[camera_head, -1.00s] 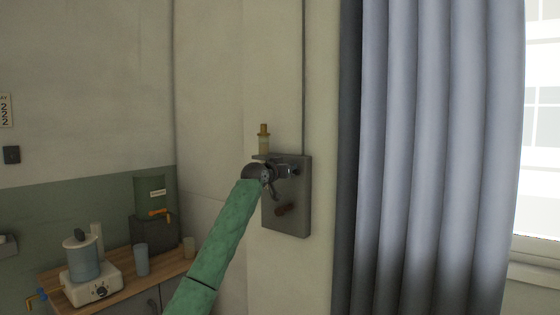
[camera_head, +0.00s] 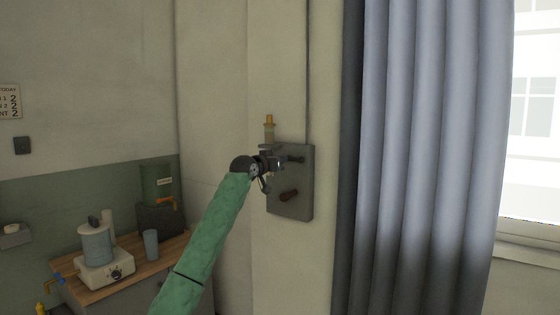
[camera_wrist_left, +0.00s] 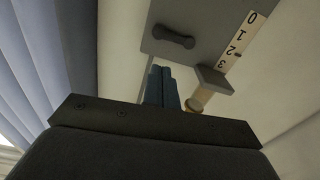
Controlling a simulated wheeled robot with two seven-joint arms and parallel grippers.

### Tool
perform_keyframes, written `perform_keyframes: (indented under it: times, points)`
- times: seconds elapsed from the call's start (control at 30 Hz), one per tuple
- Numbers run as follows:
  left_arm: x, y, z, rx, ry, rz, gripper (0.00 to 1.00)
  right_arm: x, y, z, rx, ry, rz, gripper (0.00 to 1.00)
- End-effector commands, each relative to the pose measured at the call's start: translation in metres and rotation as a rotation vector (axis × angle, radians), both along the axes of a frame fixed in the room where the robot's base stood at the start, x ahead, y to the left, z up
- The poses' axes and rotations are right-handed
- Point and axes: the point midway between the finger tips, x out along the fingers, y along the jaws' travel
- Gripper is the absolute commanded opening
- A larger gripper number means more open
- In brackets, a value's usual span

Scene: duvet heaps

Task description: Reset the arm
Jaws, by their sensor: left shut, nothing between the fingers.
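My left arm, in a green sleeve, reaches up from the bottom of the head view. My left gripper (camera_head: 279,161) is shut and empty, in front of the grey wall box (camera_head: 302,200). In the left wrist view its closed bluish fingers (camera_wrist_left: 162,88) show just beside the box (camera_wrist_left: 196,22). A dark peg or handle (camera_head: 289,195) sits low on the box, and it also shows in the left wrist view (camera_wrist_left: 174,37). I cannot tell whether the fingers touch the box. My right gripper is not in view.
A brass-topped fitting (camera_head: 269,128) stands above the box. A grey curtain (camera_head: 425,150) hangs to the right beside a window. At lower left a wooden counter (camera_head: 137,262) holds a blender-like appliance (camera_head: 98,249), a cup (camera_head: 151,244) and a green dispenser (camera_head: 157,182).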

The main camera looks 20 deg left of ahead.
Motion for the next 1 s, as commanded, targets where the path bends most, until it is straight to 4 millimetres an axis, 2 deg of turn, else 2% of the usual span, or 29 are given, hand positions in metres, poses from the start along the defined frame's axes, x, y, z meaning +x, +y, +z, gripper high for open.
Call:
perform_keyframes:
  times: [0.17, 0.37, 0.47, 0.57, 0.8, 0.87, 1.0]
  points:
    - [0.000, 0.000, -0.001, 0.001, 0.008, -0.001, 0.00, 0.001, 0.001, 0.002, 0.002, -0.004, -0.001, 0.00]
    - [0.000, 0.002, -0.019, 0.047, 0.090, 0.010, 0.00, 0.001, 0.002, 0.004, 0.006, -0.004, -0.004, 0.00]
    - [-0.008, 0.001, -0.020, 0.100, 0.128, 0.029, 0.00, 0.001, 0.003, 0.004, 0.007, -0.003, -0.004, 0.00]
    - [-0.023, -0.001, -0.013, 0.159, 0.147, 0.053, 0.00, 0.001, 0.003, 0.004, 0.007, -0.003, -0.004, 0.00]
    - [-0.072, -0.013, 0.020, 0.281, 0.153, 0.121, 0.00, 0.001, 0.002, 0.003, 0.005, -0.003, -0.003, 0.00]
    - [-0.084, -0.018, 0.019, 0.304, 0.158, 0.137, 0.00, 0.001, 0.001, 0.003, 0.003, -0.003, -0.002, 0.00]
    - [-0.110, -0.028, -0.002, 0.346, 0.188, 0.167, 0.00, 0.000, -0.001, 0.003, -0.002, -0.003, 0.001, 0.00]
